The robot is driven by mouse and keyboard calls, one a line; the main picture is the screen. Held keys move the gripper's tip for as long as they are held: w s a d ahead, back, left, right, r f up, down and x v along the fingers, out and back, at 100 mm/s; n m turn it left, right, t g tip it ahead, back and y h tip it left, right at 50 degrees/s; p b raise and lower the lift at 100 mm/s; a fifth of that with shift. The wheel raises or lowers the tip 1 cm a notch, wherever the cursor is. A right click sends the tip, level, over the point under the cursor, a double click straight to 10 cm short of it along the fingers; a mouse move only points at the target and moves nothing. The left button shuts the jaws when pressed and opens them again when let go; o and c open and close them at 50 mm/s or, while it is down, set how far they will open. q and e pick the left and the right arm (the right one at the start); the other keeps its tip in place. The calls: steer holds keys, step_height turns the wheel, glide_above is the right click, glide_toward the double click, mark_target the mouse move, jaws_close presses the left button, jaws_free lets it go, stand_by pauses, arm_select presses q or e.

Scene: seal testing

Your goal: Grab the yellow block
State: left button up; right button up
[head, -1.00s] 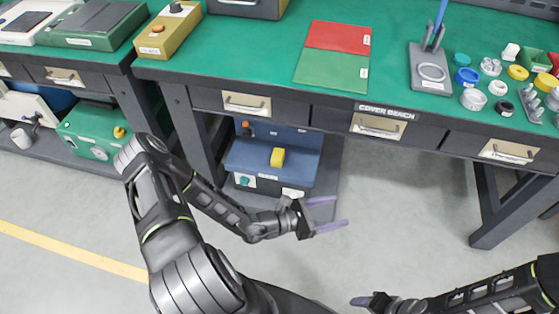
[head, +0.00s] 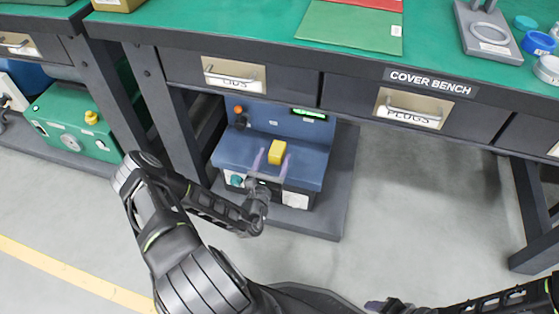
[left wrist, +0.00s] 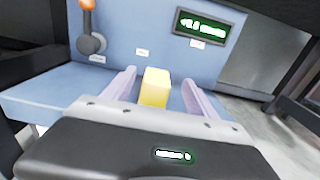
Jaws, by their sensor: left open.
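The yellow block (head: 277,151) sits on the flat top of the blue machine (head: 240,149) under the cover bench. My left gripper (head: 268,160) is open, with its two purple fingers reaching toward the block. In the left wrist view the yellow block (left wrist: 155,87) stands between the open fingers of my left gripper (left wrist: 160,85), with a gap on each side. The block's lower near part is hidden by the gripper body there. My right gripper (head: 385,305) shows only partly at the bottom edge, and its fingers are not clear.
The bench with its drawers (head: 235,75) overhangs the machine. A bench leg (head: 180,125) stands close left of it. The machine has an orange-topped lever (left wrist: 90,30) and a lit display (left wrist: 202,27). Floor to the right is clear.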

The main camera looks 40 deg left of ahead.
mark_target(275, 157)
arm_select(q)
steer(key=shift+w+f, duration=0.15)
steer(key=shift+f, duration=0.35)
arm_select(e)
steer(key=shift+w+f, duration=0.25)
steer(key=shift+f, duration=0.2)
arm_select(q)
steer(key=shift+r, duration=0.1)
steer(key=shift+w+a+b, duration=0.2)
steer(key=shift+w+b, duration=0.15)
steer(key=shift+w, duration=0.2)
steer(key=shift+w+a, duration=0.25)
steer(key=shift+w, duration=0.4)
arm_select(e)
steer(key=shift+f, duration=0.5)
